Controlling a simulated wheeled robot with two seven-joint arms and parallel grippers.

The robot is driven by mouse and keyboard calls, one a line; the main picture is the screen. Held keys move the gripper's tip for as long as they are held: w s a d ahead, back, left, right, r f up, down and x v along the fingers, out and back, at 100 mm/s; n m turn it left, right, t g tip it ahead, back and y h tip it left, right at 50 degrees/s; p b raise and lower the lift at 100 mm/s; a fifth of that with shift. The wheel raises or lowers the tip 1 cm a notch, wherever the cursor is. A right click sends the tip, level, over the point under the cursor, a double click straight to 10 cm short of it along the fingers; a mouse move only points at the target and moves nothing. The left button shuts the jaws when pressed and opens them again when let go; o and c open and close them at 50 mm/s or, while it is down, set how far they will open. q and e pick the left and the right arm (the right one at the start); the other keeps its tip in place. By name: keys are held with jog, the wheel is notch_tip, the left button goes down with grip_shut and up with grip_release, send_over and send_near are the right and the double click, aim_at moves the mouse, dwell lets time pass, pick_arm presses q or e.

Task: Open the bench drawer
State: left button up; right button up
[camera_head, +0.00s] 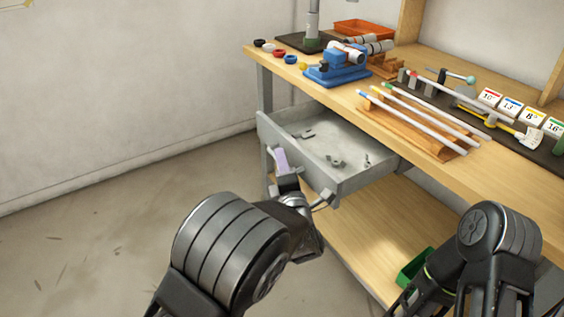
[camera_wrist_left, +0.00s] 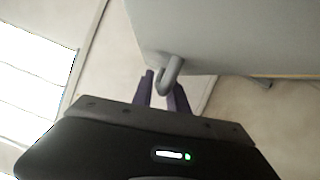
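The bench drawer (camera_head: 350,187) is a grey metal tray under the wooden bench top. It stands pulled well out, and its inside shows. Its handle, a grey bar, is on the front face; in the wrist view the handle (camera_wrist_left: 168,78) shows as a curved end below the drawer front (camera_wrist_left: 230,35). My left gripper (camera_head: 281,160) is at the handle's left part, with its purple fingers close together on either side of the bar. It looks shut on it, though the contact is partly hidden. My right arm is at the lower right; its gripper cannot be made out.
Small metal parts (camera_head: 335,161) lie in the drawer. The bench top (camera_head: 330,97) carries a blue vice (camera_head: 338,70), rods on a wooden rack and an orange tray (camera_head: 362,29). A green bin (camera_head: 412,268) stands on the lower shelf (camera_head: 370,235). The floor at left is clear.

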pick_arm(q)
jog(key=shift+o, duration=1.2)
jog(key=v, duration=0.7)
jog(key=shift+s, duration=0.35)
jog(key=shift+d, duration=0.1)
